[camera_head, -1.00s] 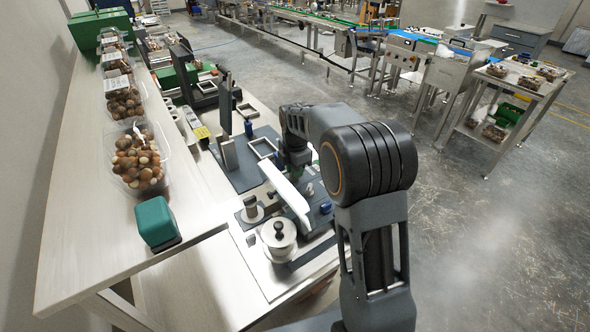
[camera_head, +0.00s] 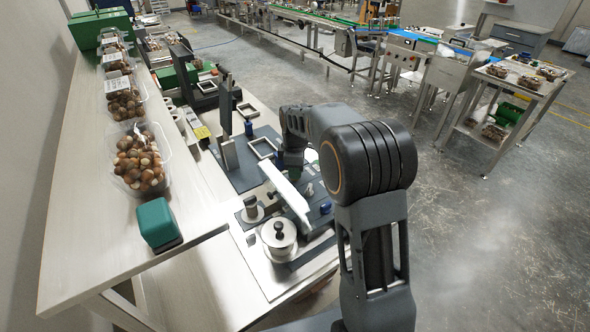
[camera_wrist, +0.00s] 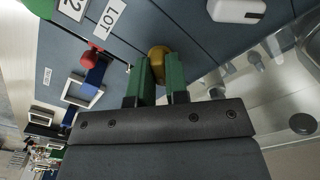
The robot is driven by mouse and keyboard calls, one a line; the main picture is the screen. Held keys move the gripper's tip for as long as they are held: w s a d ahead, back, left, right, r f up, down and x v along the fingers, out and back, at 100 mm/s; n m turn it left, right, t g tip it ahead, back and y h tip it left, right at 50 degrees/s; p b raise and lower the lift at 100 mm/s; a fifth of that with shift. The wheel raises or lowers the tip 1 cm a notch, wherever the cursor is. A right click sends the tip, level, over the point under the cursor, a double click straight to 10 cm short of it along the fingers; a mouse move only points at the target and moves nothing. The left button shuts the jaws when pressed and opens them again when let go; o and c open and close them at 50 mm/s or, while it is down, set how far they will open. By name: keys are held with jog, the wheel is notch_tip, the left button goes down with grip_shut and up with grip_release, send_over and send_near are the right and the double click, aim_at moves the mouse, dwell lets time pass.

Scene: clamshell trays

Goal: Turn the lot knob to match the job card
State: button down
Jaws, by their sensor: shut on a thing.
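A rounded brass-coloured knob (camera_wrist: 159,54) stands on the blue-grey panel in the wrist view. My gripper (camera_wrist: 161,70) has its two green fingers closed on either side of it. The fingers hide part of the knob, and I see no pointer mark on it. A white label reading "LOT" (camera_wrist: 112,16) lies on the panel to the upper left of the knob. Another white label, partly cut off, shows a "2" (camera_wrist: 72,8). In the head view my arm hides the knob. I cannot make out a job card that I can read.
A red knob (camera_wrist: 90,55), a blue block (camera_wrist: 93,77) and a white frame (camera_wrist: 76,92) are on the panel's left side. A white rounded part (camera_wrist: 237,10) is at the top. In the head view a lidded metal pot (camera_head: 279,237) stands near the bench front.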

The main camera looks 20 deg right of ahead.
jog(key=m, duration=0.4)
jog(key=shift+m, duration=2.1)
jog(key=c, duration=1.1)
grip_release()
jog(key=shift+r, duration=0.1)
notch_tip(320, 180, up, 14)
jog(key=shift+f, duration=0.2)
jog(key=shift+s, duration=0.1)
